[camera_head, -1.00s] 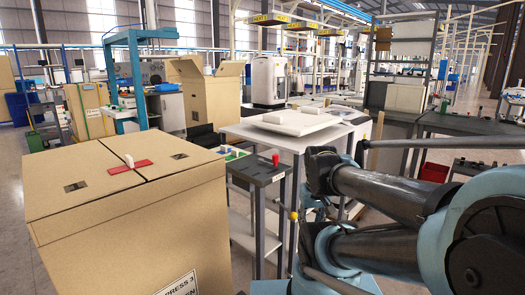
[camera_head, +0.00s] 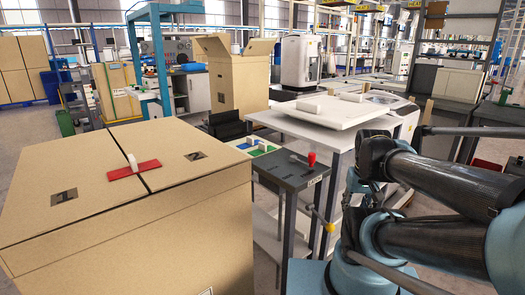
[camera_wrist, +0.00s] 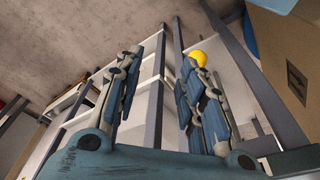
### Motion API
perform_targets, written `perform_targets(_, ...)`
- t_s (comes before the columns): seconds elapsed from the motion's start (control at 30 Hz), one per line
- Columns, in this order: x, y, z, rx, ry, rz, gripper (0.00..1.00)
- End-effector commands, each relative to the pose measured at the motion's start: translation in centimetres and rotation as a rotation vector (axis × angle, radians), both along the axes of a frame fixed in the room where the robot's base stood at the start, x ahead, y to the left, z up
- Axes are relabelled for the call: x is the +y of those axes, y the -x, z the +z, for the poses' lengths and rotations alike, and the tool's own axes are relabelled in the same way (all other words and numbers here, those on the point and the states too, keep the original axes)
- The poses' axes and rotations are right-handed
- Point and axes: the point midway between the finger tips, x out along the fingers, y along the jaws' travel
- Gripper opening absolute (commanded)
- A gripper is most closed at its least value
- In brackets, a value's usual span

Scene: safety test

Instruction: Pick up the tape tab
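The tape tab is a small white upright piece (camera_head: 132,161) on a strip of red tape (camera_head: 146,168). The tape lies across the centre seam on top of a large closed cardboard box (camera_head: 95,215) at the left of the head view. In the wrist view my gripper (camera_wrist: 162,62) has its two fingers apart with nothing held between them. It points toward the table legs and floor, away from the tab. The tab is not seen in the wrist view. My arm is at the right of the head view, well apart from the box.
A small dark stand (camera_head: 290,172) with a red knob (camera_head: 311,159) is right of the box. Behind it a white table (camera_head: 300,130) carries a pale flat slab (camera_head: 335,112). A yellow knob (camera_wrist: 198,58) is close to my right finger in the wrist view. An open carton (camera_head: 237,85) stands behind.

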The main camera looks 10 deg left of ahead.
Motion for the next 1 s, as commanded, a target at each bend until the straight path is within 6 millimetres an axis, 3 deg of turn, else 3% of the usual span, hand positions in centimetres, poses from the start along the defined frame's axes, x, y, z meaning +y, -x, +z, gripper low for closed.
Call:
perform_targets(0.03,0.0,0.5,0.5,-0.008,0.001,0.006,0.54)
perform_targets(0.07,0.1,0.7,0.7,-0.01,0.001,0.014,0.6)
perform_targets(0.17,0.4,-0.1,2.0,-0.006,0.01,0.075,0.6)
perform_targets(0.27,0.8,-1.8,4.2,0.005,0.025,0.196,0.6)
perform_targets(0.47,3.6,-6.3,10.1,0.029,0.069,0.551,0.6)
perform_targets(0.77,10.0,-13.4,17.6,0.06,0.127,1.102,0.6)
perform_targets(1.0,16.9,-18.5,22.2,0.077,0.166,1.544,0.6)
